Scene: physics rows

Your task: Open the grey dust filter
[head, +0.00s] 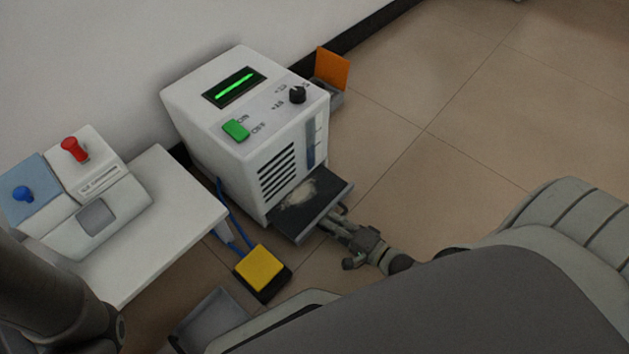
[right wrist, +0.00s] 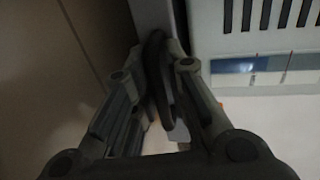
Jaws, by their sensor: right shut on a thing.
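The grey dust filter (head: 322,204) is a dark, flat drawer standing out from the lower front of the white machine (head: 205,130). Pale dust lies on its top. My right gripper (head: 338,217) is at the filter's outer edge. In the right wrist view my right gripper (right wrist: 158,72) is shut on the filter's dark handle (right wrist: 154,48), with a finger on each side. The filter's grey front (right wrist: 150,14) shows beyond the fingers. The filter's inner end is hidden in the machine. My left gripper is out of view; only part of that arm shows at the lower left.
A yellow pedal (head: 259,268) and a grey tray (head: 214,318) are on the floor. An orange flap (head: 333,69) stands behind the machine. Floor at right is clear.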

